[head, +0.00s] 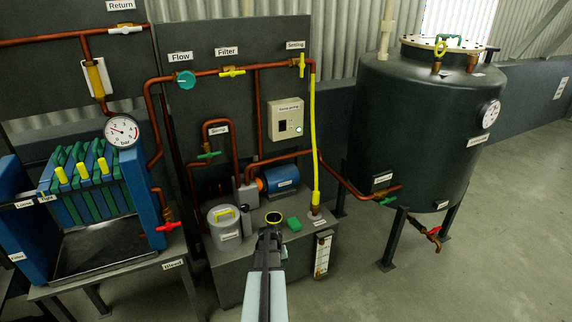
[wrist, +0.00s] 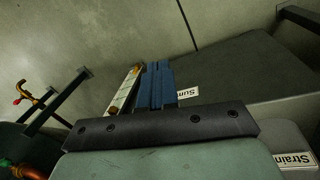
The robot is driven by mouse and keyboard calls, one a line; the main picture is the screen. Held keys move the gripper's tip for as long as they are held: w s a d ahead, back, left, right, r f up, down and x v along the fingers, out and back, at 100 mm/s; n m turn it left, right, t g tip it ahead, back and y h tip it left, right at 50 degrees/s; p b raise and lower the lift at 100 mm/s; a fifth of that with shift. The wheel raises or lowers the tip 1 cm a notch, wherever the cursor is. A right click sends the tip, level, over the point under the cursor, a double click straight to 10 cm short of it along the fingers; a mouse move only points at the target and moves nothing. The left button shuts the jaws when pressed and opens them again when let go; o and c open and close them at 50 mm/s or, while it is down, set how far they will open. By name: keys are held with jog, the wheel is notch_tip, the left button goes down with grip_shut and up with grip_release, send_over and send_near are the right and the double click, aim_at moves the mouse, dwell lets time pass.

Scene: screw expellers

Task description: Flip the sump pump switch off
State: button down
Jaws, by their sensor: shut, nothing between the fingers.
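The sump pump control box (head: 285,119) is a pale box on the dark panel in the head view, with a "Sump pump" label. A dark switch (head: 282,126) sits on its face, and a lit green lamp (head: 299,130) is beside it. I cannot make out the switch's position. My gripper (head: 268,234) is below the box in the head view, over the bench area and apart from the box. Its fingers are together and empty, and they also show in the wrist view (wrist: 157,66). The wrist view does not show the switch box.
A yellow hose (head: 315,140) hangs right of the box, and copper pipes run left of and below it. A large dark tank (head: 415,130) stands at the right.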

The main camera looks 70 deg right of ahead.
jog(key=s+d+r+h, duration=0.35)
jog(key=d+r, duration=0.25)
jog(key=d, duration=0.5)
jog(key=s+d+r+g+h, duration=0.15)
jog(key=s+d+r, duration=0.35)
jog(key=d, duration=0.7)
jog(key=s+d+r+t+h, duration=0.1)
jog(key=s+d+r+h, duration=0.35)
jog(key=d, duration=0.65)
jog(key=w+d+r+n+t+h, duration=0.25)
jog(key=w+d+r+n, duration=0.2)
jog(key=d+r, duration=0.25)
jog(key=w+d+r+n+t+h, duration=0.2)
jog(key=w+d+r+n+h, duration=0.1)
jog(key=w+d+r+n, duration=0.25)
jog(key=w+a+r+n+t+y, duration=0.2)
jog(key=w+r+n+t, duration=0.4)
jog(key=w+n+t, duration=0.3)
jog(key=n+t, duration=0.2)
jog(key=shift+w+a+t, duration=0.25)
jog(key=shift+a+t, duration=0.05)
jog(key=shift+a, duration=0.1)
